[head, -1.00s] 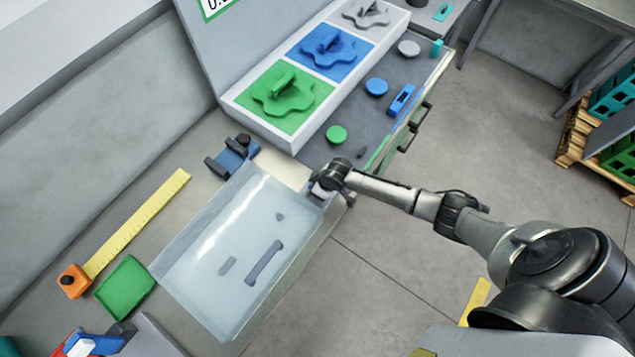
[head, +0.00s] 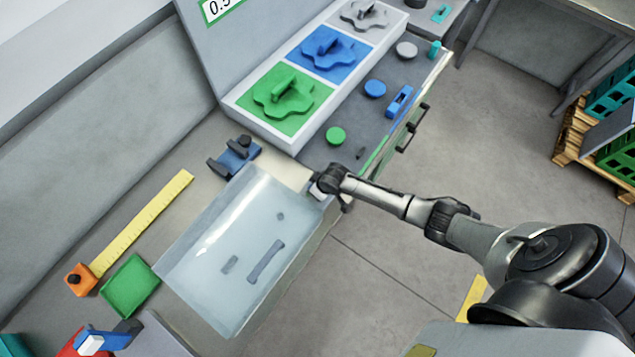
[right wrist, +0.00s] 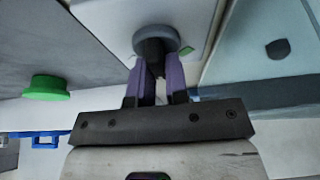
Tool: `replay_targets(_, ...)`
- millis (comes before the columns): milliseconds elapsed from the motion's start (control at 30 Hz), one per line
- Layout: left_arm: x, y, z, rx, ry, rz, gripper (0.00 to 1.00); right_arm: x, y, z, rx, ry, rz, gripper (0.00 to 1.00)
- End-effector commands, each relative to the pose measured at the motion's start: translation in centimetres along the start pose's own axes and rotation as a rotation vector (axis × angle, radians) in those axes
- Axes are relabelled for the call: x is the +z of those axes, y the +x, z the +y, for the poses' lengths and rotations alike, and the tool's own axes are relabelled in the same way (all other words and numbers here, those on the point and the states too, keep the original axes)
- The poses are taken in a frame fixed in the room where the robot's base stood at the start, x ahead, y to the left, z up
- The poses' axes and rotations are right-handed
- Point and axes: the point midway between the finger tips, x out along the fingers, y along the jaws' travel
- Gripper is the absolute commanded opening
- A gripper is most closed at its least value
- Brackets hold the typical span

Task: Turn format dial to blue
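A round grey dial with a dark knob (right wrist: 156,42) shows in the right wrist view, on a pale panel. My right gripper (right wrist: 157,78) has its two purple fingers close together on the dark knob, which is between the fingertips. Which colour the dial points to cannot be told. A blue disc (head: 375,89), a green disc (head: 336,135) and a grey disc (head: 406,50) lie on the dark surface. My left gripper is not in view.
The clear cover (head: 240,250) lies left of my right gripper. Behind are green (head: 300,120), blue (head: 345,67) and grey (head: 350,8) plates with raised shapes. A blue clamp (head: 235,155) and yellow ruler (head: 145,222) lie left. Floor at the right is mostly open.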

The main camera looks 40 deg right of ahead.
Motion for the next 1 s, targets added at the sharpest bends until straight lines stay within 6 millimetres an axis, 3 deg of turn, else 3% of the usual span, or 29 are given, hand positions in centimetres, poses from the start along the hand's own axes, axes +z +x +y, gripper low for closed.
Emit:
replay_targets(233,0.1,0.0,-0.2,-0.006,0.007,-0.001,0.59,0.0,0.0,0.0,0.0,0.0,0.0,0.39)
replay_targets(567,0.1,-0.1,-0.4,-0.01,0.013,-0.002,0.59,0.0,-0.4,0.0,0.0,-0.001,0.0,0.39)
replay_targets(767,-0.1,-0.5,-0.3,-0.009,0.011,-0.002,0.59,0.0,-2.8,0.1,0.0,-0.003,0.001,0.39)
replay_targets(1000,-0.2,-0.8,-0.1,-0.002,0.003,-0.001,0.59,0.0,-7.2,0.1,0.0,-0.002,0.002,0.39)
